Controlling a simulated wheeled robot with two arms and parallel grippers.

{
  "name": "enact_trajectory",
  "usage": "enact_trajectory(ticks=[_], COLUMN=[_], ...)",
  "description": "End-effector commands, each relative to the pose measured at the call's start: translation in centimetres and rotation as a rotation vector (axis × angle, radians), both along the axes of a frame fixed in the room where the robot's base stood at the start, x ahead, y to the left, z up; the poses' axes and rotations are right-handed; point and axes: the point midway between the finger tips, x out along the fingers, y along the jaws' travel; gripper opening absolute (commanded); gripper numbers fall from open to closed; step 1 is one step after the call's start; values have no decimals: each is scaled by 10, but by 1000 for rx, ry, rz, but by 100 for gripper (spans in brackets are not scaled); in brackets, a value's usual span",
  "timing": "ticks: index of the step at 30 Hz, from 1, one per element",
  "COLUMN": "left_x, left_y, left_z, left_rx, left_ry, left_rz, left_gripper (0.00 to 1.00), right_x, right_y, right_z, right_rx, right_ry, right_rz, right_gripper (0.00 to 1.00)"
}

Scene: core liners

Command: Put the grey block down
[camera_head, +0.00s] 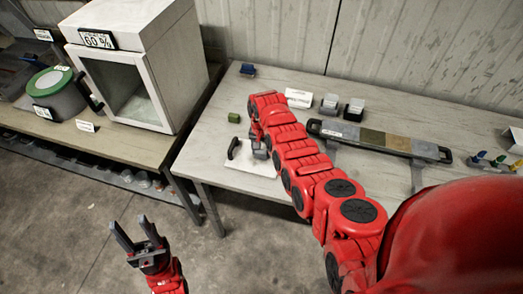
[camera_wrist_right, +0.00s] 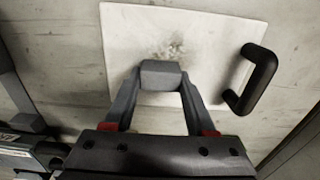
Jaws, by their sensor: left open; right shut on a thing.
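The grey block (camera_wrist_right: 160,75) is between the fingertips of my right gripper (camera_wrist_right: 158,82), which is shut on it. In the right wrist view it is over a white plate (camera_wrist_right: 125,35) with a dark speckled patch just beyond the block. I cannot tell whether block and plate touch. In the head view the block (camera_head: 260,154) shows small at the end of my right arm, above the plate (camera_head: 262,168) on the table. My left gripper (camera_head: 135,236) is open and empty, low over the floor at the lower left.
A black handle (camera_head: 233,148) stands at the plate's left side. A green block (camera_head: 233,117), a blue item (camera_head: 248,71) and a white card (camera_head: 298,98) lie beyond it. A long sectioned tray (camera_head: 372,138) is to the right. A white chamber (camera_head: 137,60) stands on the left bench.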

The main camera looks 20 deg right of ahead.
Motion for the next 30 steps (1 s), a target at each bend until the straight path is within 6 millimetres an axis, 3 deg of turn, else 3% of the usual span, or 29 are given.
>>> enact_trajectory(ticks=[1, 6, 20, 26, 30], left_x=[0, 0, 0, 0, 0], left_y=[0, 0, 0, 0, 0], left_z=[-3, -1, -1, -8, -21], left_rx=[0, 0, 0, 0, 0], left_ry=[0, 0, 0, 0, 0], left_rz=[0, 0, 0, 0, 0], left_gripper=[50, 50, 50, 50, 50], right_x=[0, 0, 1, 1, 2], right_y=[0, 0, 1, 1, 0], right_z=[-3, -1, 7, 27, 52], right_rx=[0, 1, 1, 1, -1], right_ry=[0, 1, -3, -4, -8], right_rz=[0, 0, 1, 0, 1], right_gripper=[58, 86, 86, 86, 86])
